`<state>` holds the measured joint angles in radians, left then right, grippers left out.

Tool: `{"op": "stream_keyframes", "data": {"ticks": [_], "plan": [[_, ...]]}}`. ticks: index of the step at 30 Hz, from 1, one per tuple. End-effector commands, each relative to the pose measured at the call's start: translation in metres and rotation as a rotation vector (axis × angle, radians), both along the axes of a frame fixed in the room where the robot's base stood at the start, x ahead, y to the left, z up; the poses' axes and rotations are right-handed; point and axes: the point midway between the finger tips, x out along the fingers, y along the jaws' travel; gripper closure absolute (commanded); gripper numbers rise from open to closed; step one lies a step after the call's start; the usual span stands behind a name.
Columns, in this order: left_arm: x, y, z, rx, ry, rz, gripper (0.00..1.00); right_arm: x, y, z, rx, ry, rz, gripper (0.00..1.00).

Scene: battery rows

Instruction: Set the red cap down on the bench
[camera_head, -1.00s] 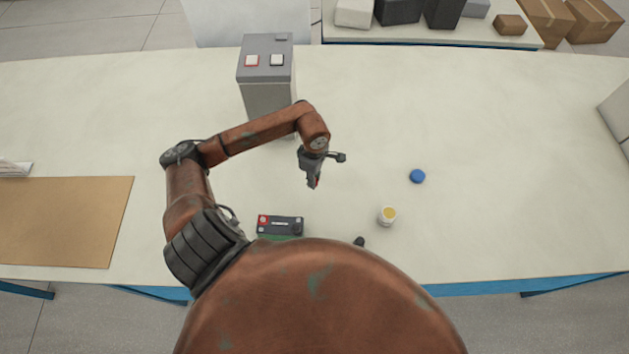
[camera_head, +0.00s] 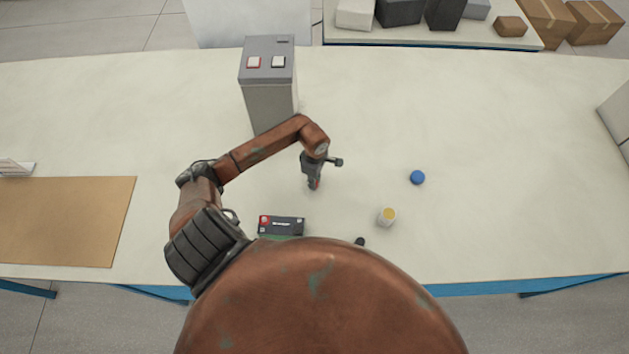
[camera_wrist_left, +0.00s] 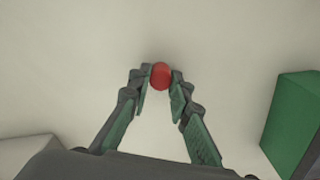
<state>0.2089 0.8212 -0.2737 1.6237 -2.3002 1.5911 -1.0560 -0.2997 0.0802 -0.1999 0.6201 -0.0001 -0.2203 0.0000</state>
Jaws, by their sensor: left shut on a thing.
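The red cap (camera_wrist_left: 160,75) shows as a round red disc between the fingertips of my left gripper (camera_wrist_left: 160,80) in the left wrist view. The gripper is shut on it. In the head view my left gripper (camera_head: 314,184) points down over the bench (camera_head: 480,120), with a small bit of red at its tip. I cannot tell whether the cap touches the bench surface.
A battery (camera_head: 281,226) lies nearer me. A brown mat (camera_head: 65,220) lies left. Bench around the gripper is clear.

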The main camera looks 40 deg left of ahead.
Motion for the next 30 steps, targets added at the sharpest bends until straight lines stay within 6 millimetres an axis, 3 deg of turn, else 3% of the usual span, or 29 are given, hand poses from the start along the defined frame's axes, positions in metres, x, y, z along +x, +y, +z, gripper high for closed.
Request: {"op": "stream_keyframes", "data": {"ticks": [2, 3, 10, 21, 26, 30], "plan": [[0.0, 0.0, -0.004, 0.001, 0.0, -0.001, 1.0, -0.001, 0.0, -0.004, 0.0, 0.001, 0.0, 0.33], [0.0, 0.0, -0.003, 0.001, 0.0, 0.0, 0.8, -0.001, 0.0, -0.003, 0.0, 0.001, 0.0, 0.33], [0.0, 0.0, -0.002, 0.0, 0.0, 0.0, 0.64, -0.001, 0.0, -0.002, 0.0, 0.001, 0.0, 0.33], [0.0, -0.001, 0.003, -0.001, 0.0, 0.0, 0.64, 0.0, 0.0, 0.003, 0.0, 0.0, 0.0, 0.33], [0.002, 0.001, 0.027, 0.004, -0.004, -0.003, 0.64, -0.001, 0.0, -0.003, 0.0, 0.001, 0.0, 0.33], [0.002, 0.001, 0.057, 0.004, -0.004, -0.003, 0.64, -0.001, 0.0, -0.007, 0.0, 0.002, 0.0, 0.33]]}}
